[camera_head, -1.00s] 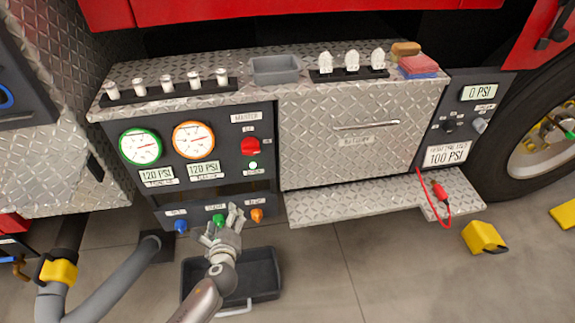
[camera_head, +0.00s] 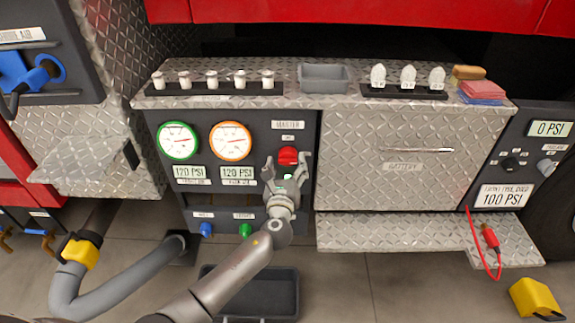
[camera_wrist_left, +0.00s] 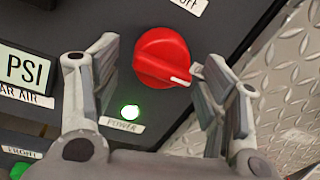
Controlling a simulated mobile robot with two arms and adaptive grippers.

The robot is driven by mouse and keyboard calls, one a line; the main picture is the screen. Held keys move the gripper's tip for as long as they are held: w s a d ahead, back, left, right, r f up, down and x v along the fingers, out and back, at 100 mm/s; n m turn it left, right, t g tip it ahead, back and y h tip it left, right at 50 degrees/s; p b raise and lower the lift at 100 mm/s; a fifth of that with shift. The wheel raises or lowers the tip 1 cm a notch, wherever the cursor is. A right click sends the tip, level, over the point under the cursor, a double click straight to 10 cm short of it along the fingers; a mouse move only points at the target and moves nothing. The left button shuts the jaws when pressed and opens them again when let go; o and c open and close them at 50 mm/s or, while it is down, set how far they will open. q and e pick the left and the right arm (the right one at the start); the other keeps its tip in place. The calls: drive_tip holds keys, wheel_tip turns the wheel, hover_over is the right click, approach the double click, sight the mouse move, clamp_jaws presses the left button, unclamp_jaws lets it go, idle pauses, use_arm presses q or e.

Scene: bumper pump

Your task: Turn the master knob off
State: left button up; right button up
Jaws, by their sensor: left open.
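The red master knob (camera_head: 288,155) sits on the dark panel under the MASTER label, right of the two gauges. In the left wrist view the knob (camera_wrist_left: 163,57) is large, with its white mark pointing to the lower right, away from the OFF label (camera_wrist_left: 190,4). A green power light (camera_wrist_left: 130,111) glows below it. My left gripper (camera_head: 287,168) is open just in front of the knob. In the wrist view its fingers (camera_wrist_left: 152,75) stand on either side of the knob, apart from it as far as I can see. My right gripper is not in view.
Orange and green gauges (camera_head: 230,141) read 120 PSI beside the knob. Blue and green knobs (camera_head: 245,230) sit lower on the panel. A diamond-plate battery cover (camera_head: 385,165) and step lie to the right. A black tray (camera_head: 285,290) is on the floor below.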

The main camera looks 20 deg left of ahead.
use_arm(q)
drive_tip(key=shift+w+a, duration=0.1)
drive_tip(key=shift+w, duration=0.5)
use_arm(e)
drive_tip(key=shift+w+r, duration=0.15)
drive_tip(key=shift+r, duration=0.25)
use_arm(q)
drive_tip(key=c, duration=1)
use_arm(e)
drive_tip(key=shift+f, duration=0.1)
